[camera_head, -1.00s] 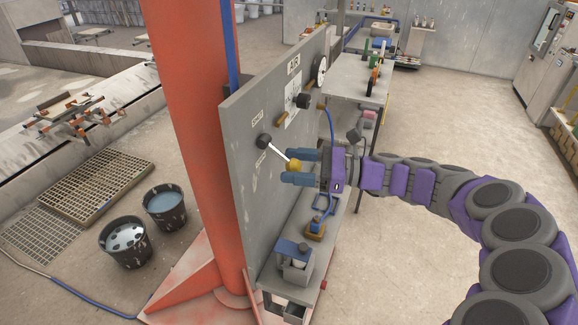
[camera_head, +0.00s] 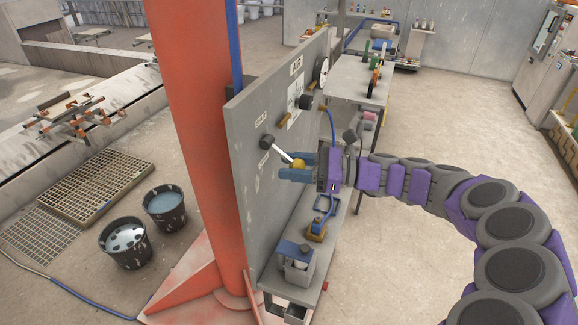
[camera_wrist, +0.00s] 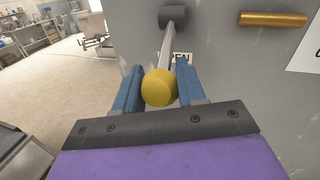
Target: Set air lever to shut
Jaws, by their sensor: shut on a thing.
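The air lever has a white rod (camera_head: 281,152) on a dark round pivot on the grey panel (camera_head: 250,215), with a yellow knob (camera_head: 298,164) at its end. The rod points right and downward from the pivot in the head view. My gripper (camera_head: 297,166) has its blue fingers on both sides of the knob and is shut on it. In the wrist view, the yellow knob (camera_wrist: 159,87) sits between the fingers, with the rod running up to the pivot (camera_wrist: 172,16). A "SHUT" label (camera_head: 261,118) is above the pivot; an "OPEN" label (camera_wrist: 178,57) is partly behind the rod.
The panel also carries a gauge (camera_head: 320,72), an "AIR" sign (camera_head: 296,65) and a brass rod (camera_wrist: 273,20). A shelf with a small blue-topped unit (camera_head: 294,252) lies below my gripper. Two buckets (camera_head: 165,206) stand left of the orange column (camera_head: 190,120).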

